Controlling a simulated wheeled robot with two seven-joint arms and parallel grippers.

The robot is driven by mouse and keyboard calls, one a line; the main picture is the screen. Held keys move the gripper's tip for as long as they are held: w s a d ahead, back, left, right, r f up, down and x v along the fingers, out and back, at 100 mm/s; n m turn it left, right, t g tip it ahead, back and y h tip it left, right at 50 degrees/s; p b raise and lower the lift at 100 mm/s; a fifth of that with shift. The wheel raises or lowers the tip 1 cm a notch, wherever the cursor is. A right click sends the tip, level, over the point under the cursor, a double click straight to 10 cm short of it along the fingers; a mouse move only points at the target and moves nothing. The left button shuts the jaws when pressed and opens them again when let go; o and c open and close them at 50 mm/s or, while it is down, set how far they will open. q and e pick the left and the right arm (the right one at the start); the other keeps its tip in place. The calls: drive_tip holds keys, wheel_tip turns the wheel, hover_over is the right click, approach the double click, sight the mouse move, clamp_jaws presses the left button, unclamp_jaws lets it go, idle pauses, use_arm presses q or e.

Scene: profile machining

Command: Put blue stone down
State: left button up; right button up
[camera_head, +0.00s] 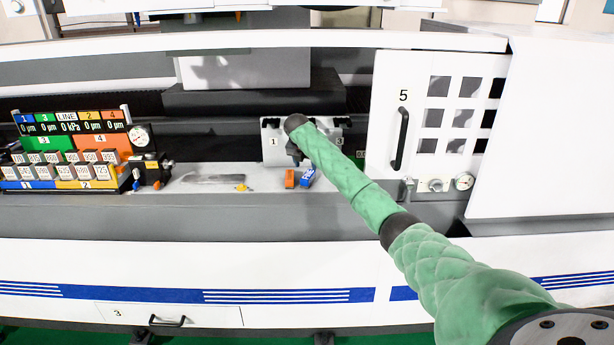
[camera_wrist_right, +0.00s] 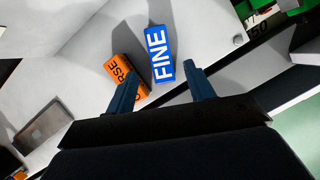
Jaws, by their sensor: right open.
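The blue stone (camera_wrist_right: 159,52), marked "FINE", rests on the light ledge of the machine. It also shows in the head view (camera_head: 308,177), just below the end of my right arm. My right gripper (camera_wrist_right: 160,70) is open. In the right wrist view its two dark blue fingers are spread, with the near part of the blue stone between their tips in the picture. I see no grip on it. In the head view the right gripper (camera_head: 297,156) is small and partly hidden by my wrist. My left gripper is not in view.
An orange stone (camera_wrist_right: 125,72), its marking partly hidden, lies close left of the blue stone. A numbered panel (camera_head: 272,142) stands behind. A gauge block rack (camera_head: 62,165) is at left, and a white door (camera_head: 385,115) marked 5 is at right. The ledge (camera_head: 215,182) is mostly clear to the left.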

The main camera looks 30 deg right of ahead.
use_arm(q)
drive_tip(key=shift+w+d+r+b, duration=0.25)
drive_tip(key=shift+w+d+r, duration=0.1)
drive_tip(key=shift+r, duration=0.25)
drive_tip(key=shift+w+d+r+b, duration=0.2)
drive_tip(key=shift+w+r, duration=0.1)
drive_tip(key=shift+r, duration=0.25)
use_arm(e)
drive_tip(key=shift+v, duration=2.1)
